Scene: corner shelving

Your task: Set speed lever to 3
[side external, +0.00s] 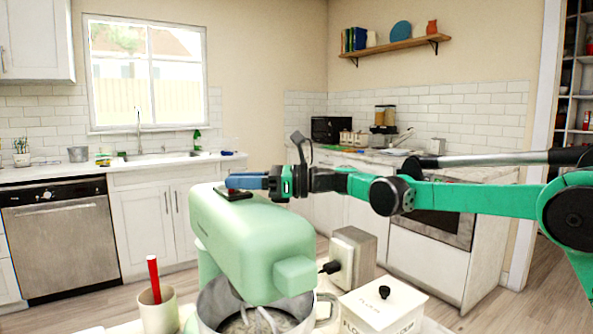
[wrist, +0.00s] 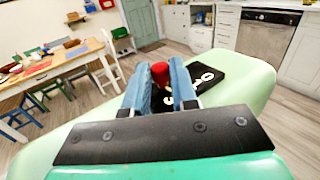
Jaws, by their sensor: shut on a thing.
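The pale green stand mixer (side external: 255,235) stands on the counter, its head level over a metal bowl (side external: 215,300). A black speed plate (side external: 234,194) lies on top of the head; in the wrist view the plate (wrist: 208,80) shows white markings, partly hidden by a finger. The speed lever's red knob (wrist: 160,72) is between the blue fingers of my gripper (wrist: 159,80), which is shut on it. In the side view my gripper (side external: 232,183) reaches in from the right, just above the plate. The lever's exact setting is hidden by the fingers.
A white canister (side external: 383,308) labelled flour and a metal-sided box (side external: 351,260) stand right of the mixer. A cup (side external: 158,311) with a red-handled tool is at left. The wrist view shows a wooden table (wrist: 50,68) with chairs.

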